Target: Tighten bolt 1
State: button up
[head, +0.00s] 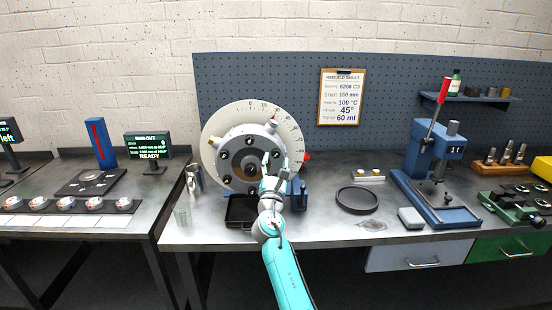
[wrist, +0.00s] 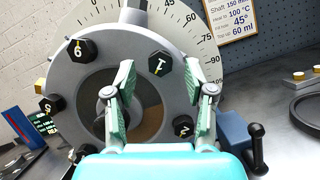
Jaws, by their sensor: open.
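The grey rotor (head: 240,130) stands upright on the bench, with a round graduated dial (head: 213,128) behind it and black hex bolts around its face. Bolt 6 (wrist: 83,48) is to the left, bolt 2 (wrist: 184,127) below right, bolt 5 (wrist: 48,106) at far left. In the head view my gripper (head: 273,160) covers part of the rotor's right side.
A blue part with a black handle (wrist: 256,140) stands right of the rotor. A black tray (head: 240,212) lies below it. A black ring (head: 357,200) and blue press (head: 436,175) are farther right.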

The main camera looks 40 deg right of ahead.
aim_at(276, 154)
jog(key=shift+x, duration=1.2)
grip_shut()
